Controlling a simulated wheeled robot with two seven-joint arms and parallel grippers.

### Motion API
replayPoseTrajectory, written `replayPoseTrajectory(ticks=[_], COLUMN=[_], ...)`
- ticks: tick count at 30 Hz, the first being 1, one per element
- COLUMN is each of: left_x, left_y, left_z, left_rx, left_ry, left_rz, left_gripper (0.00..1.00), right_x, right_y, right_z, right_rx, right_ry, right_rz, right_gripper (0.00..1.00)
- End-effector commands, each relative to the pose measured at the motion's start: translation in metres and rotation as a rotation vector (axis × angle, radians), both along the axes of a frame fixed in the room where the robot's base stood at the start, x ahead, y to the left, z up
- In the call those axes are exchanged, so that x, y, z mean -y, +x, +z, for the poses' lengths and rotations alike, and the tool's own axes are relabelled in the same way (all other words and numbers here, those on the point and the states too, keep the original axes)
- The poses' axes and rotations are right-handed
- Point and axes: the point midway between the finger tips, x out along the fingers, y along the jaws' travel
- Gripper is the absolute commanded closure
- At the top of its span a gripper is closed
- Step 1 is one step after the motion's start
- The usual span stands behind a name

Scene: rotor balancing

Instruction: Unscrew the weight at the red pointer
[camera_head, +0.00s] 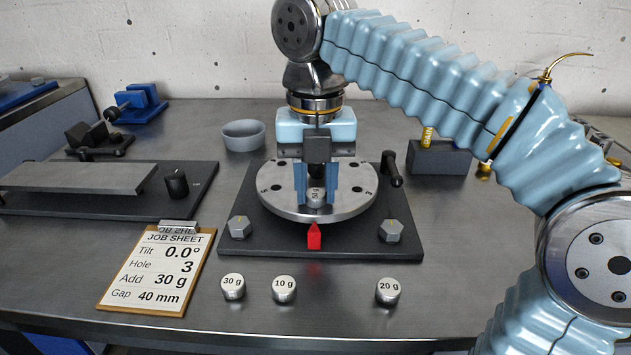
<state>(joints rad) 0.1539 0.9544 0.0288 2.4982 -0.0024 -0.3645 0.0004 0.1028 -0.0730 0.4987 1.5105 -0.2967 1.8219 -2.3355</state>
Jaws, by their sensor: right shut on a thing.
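A silver round rotor disc (350,207) with small holes sits on a dark base plate (265,250). A red pointer (314,237) stands at the front edge of the disc. A small metal weight (316,199) sits on the disc just behind the pointer; its label is partly hidden. My right gripper (316,188) comes straight down from above, with its blue fingers shut on this weight at the disc. My left gripper is not in view.
Loose weights marked 30 g (233,287), 10 g (284,290) and 20 g (388,292) stand in front of the base. A clipboard job sheet (157,268) lies at left, reading hole 3, add 30 g. A grey bowl (243,135) stands behind.

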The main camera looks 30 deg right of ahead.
Motion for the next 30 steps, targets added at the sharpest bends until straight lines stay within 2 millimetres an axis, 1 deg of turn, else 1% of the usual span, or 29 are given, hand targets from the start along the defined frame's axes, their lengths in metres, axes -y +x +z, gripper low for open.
replayPoseTrajectory(ticks=[3, 6, 8, 10, 17, 23, 29, 30], left_x=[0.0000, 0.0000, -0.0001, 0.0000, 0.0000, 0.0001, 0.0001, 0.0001], left_y=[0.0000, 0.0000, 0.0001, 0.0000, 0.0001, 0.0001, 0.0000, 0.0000], left_z=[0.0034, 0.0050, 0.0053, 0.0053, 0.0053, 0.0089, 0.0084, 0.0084], left_rx=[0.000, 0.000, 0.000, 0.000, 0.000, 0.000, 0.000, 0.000], left_ry=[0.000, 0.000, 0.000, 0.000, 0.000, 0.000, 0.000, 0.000], left_rz=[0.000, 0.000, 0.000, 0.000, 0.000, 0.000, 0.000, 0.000], left_gripper=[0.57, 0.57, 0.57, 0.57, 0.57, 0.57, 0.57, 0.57], right_x=[-0.0004, -0.0003, -0.0001, 0.0000, 0.0000, -0.0001, 0.0001, 0.0001], right_y=[-0.0001, -0.0002, -0.0003, -0.0001, -0.0001, -0.0002, 0.0000, 0.0000], right_z=[0.0016, 0.0014, 0.0010, 0.0006, 0.0006, 0.0014, 0.0007, 0.0007], right_rx=[0.001, 0.000, 0.000, 0.000, 0.000, 0.000, 0.000, 0.000], right_ry=[0.000, 0.000, -0.001, -0.001, 0.000, 0.000, 0.000, 0.000], right_rz=[0.179, 0.322, 0.375, 0.401, 0.408, 0.588, 0.601, 0.601], right_gripper=[0.99, 0.99, 0.99, 0.99, 0.99, 0.99, 0.99, 0.65])
